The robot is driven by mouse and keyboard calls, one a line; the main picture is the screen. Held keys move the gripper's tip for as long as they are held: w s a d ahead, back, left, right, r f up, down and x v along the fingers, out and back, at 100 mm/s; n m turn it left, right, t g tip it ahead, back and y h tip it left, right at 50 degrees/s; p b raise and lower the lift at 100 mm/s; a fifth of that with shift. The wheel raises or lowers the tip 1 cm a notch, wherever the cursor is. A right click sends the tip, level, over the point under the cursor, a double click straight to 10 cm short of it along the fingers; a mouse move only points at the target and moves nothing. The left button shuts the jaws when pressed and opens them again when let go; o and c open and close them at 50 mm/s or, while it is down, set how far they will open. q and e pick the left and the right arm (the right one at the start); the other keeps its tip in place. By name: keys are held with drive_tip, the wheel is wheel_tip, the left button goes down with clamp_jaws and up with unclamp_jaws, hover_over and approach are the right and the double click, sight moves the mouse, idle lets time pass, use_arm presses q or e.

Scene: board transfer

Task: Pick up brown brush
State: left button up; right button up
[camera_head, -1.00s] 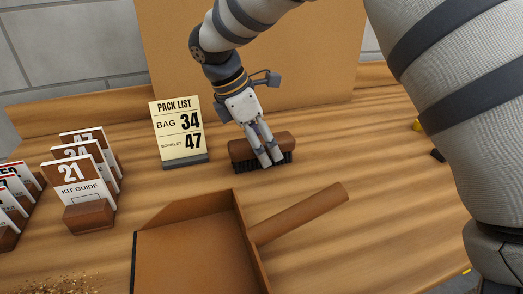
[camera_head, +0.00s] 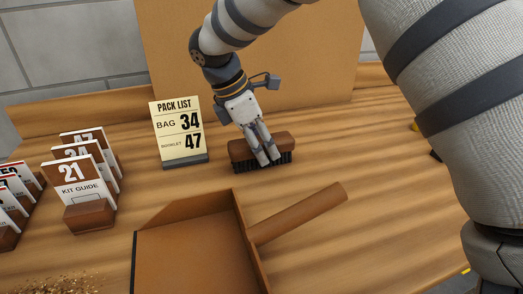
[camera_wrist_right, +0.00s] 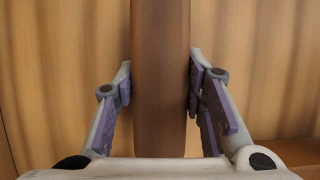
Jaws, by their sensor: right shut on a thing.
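The brown brush (camera_head: 282,142) has a brown wooden back and dark bristles. It rests bristles down on the wooden table, just right of the pack list sign. My right gripper (camera_head: 268,158) reaches down over it from above, fingers on both sides of its back. In the right wrist view the brush back (camera_wrist_right: 161,70) runs lengthwise between the finger pads of my gripper (camera_wrist_right: 161,88), which is shut on it. My left gripper is not in view.
A brown dustpan (camera_head: 190,262) with a handle (camera_head: 300,212) lies in front of the brush. The pack list sign (camera_head: 178,130) stands left of it. Kit guide cards (camera_head: 88,183) in holders stand farther left. Golden crumbs (camera_head: 50,284) lie at the front left.

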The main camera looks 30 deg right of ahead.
sight(261, 142)
drive_tip(key=shift+r, duration=0.1)
drive_tip(key=r, duration=0.5)
drive_tip(key=shift+s+a, duration=0.25)
drive_tip(key=shift+s, duration=0.05)
drive_tip(key=s+a+r, duration=0.8)
drive_tip(key=s, duration=0.2)
drive_tip(key=shift+s+r, duration=0.15)
drive_tip(key=shift+s, duration=0.15)
drive_tip(key=o, duration=0.6)
drive_tip(key=c, duration=0.4)
drive_tip(key=shift+o, duration=0.2)
